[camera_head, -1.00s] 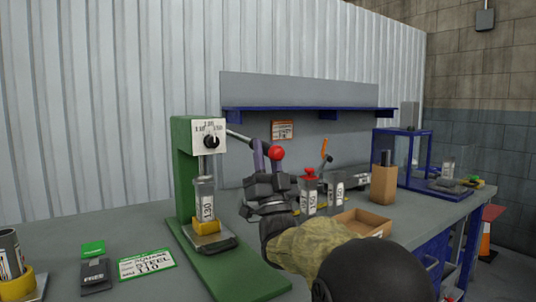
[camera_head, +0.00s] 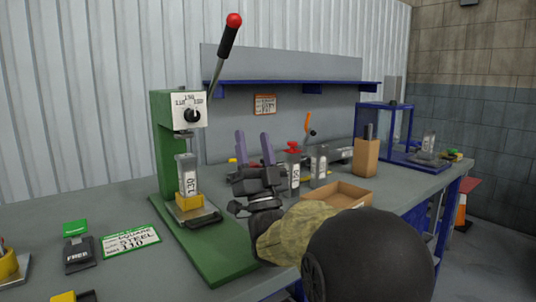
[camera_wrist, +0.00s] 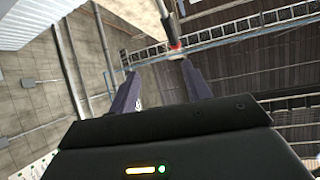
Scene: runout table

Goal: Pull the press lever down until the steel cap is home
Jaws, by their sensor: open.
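The green arbor press (camera_head: 165,160) stands on the bench. Its lever (camera_head: 223,55), with black grip and red knob, points steeply up. The ram (camera_head: 188,134) is raised, with a gap above the grey steel piece (camera_head: 187,172) upright in a yellow holder (camera_head: 190,203). I cannot tell whether a separate cap sits on it. My gripper (camera_head: 253,147) is open and empty, its purple fingers pointing up right of the press, well below the knob. In the wrist view, the fingers (camera_wrist: 160,85) are apart; a rod with a red part (camera_wrist: 174,44) shows near the top.
A red-topped grey block (camera_head: 293,168) and another grey block (camera_head: 319,165) stand right of my gripper. An open cardboard tray (camera_head: 340,193) is in front of them. A blue-edged shelf (camera_head: 290,84) hangs behind.

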